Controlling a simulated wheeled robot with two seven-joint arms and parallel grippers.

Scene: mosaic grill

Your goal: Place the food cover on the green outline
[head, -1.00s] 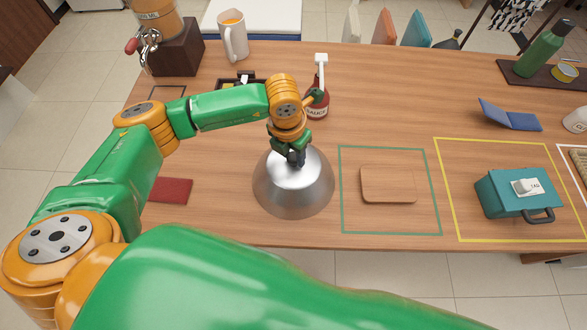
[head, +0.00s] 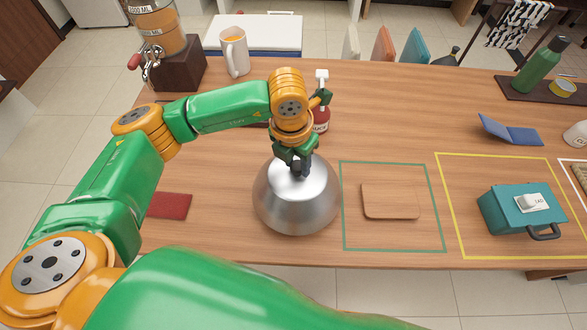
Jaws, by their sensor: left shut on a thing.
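The food cover (head: 297,205) is a shiny silver dome with a knob on top, left of the green outline. My left gripper (head: 300,168) is above the dome, shut on its knob. The fingertips partly hide the knob. I cannot tell for sure whether the dome's rim is clear of the table. The green outline (head: 343,215) is a square marked on the wooden table, with a wooden board (head: 390,202) inside it. The dome is close to the outline's left side. My right gripper is not in view.
A red sauce bottle (head: 321,118) stands behind my left gripper. A teal box (head: 520,211) sits in the yellow outline (head: 450,215) to the right. A red mat (head: 169,206) lies left of the dome. A white mug (head: 235,52) and a drink dispenser (head: 160,45) stand at the back left.

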